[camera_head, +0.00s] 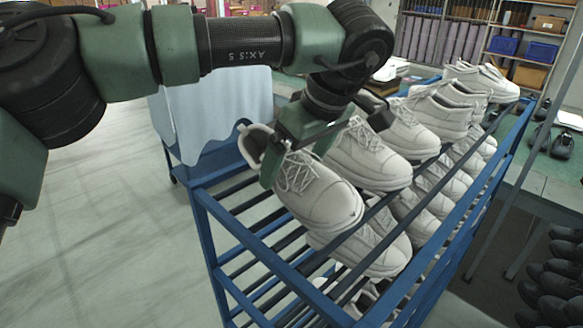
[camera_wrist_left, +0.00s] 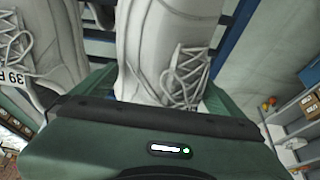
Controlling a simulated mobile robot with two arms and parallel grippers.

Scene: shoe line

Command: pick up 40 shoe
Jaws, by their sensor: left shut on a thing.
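A white lace-up shoe (camera_head: 318,196) sits at the near left end of the top tier of a blue rack (camera_head: 207,222). My left gripper (camera_head: 285,160) is shut on this shoe, one finger on its near side behind the laces. In the left wrist view the held shoe (camera_wrist_left: 165,50) lies between the green fingers, laces on its right. A neighbouring white shoe (camera_wrist_left: 38,45) there carries a label reading 39. I cannot read a number on the held shoe, nor tell if it still touches the bars. My right gripper is not in view.
Several more white shoes (camera_head: 368,155) stand close beside it along the top tier, with others (camera_head: 380,250) on the tier below. Black shoes (camera_head: 553,285) are at the lower right. Open floor (camera_head: 110,230) lies left of the rack.

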